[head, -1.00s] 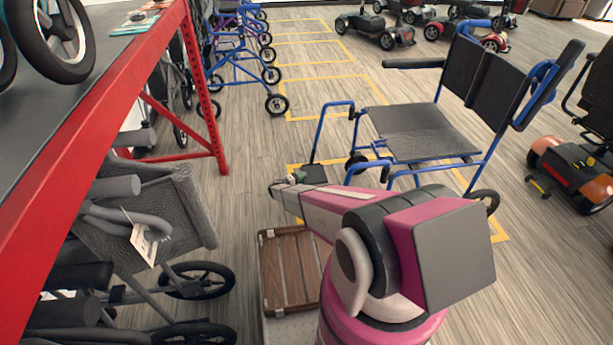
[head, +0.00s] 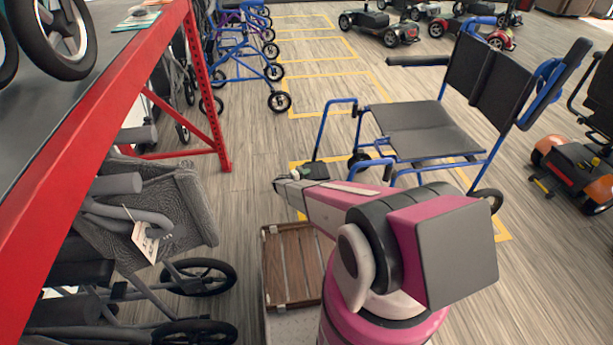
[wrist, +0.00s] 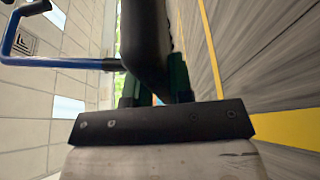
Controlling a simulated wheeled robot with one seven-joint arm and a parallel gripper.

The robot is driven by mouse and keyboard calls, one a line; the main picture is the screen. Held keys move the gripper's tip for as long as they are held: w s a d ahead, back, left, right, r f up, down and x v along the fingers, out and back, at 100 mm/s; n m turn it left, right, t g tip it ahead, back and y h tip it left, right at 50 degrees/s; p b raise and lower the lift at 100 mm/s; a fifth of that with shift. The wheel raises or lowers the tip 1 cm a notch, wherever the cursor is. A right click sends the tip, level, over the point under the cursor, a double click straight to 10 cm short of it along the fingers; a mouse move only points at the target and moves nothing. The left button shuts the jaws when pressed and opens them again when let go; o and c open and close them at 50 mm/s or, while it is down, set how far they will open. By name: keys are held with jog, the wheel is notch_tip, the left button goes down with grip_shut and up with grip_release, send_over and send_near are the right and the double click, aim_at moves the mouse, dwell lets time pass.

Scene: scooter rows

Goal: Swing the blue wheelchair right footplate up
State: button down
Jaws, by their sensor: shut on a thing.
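The blue wheelchair (head: 425,130) stands right of centre in the head view, its seat black and its front toward the left. Its far front tube (head: 335,132) slopes down to the black right footplate (head: 317,172), which sits low beside my gripper tip. My gripper (head: 293,175) reaches in from the front. In the wrist view, the green fingers (wrist: 155,88) are shut on the dark footplate (wrist: 148,45), which hides part of them. A blue tube (wrist: 70,62) runs left from it. My arm hides the near front of the wheelchair.
Blue rollators (head: 240,55) stand behind; an orange scooter (head: 575,165) is at right. Floor between is clear.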

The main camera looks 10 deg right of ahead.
jog(key=shift+r+n+y, duration=0.4)
jog(key=shift+r+n, duration=0.5)
jog(key=shift+r, duration=0.05)
jog(key=shift+w+r+n+g+y, duration=0.3)
jog(key=shift+r+n+g, duration=0.1)
jog(key=shift+r+n, duration=0.3)
jog(key=w+r+n+g, duration=0.1)
jog(key=w+r+n+y, duration=0.1)
jog(key=n, duration=0.1)
jog(key=shift+w+r+n+g, duration=0.1)
jog(key=shift+r+n+g, duration=0.2)
jog(key=shift+r+g, duration=0.1)
jog(key=shift+w+r+n+g, duration=0.35)
jog(key=shift+w+n+g, duration=0.05)
jog(key=shift+w+n, duration=0.25)
jog(key=shift+w+r+n+g, duration=0.35)
jog(key=shift+w+n+g, duration=0.05)
jog(key=shift+w+n, duration=0.2)
jog(key=shift+w+r+n+g+y, duration=0.2)
jog(key=shift+w+n+g, duration=0.15)
jog(key=shift+w+n, duration=0.25)
jog(key=shift+w+r+n+g+y, duration=0.15)
jog(key=shift+w+n+g, duration=0.2)
jog(key=shift+w+n, duration=0.25)
jog(key=shift+w+n+g, duration=0.6)
jog(key=shift+w+n, duration=0.15)
jog(key=shift+w, duration=0.05)
jog(key=c, duration=1)
grip_release()
jog(key=shift+a+r, duration=0.1)
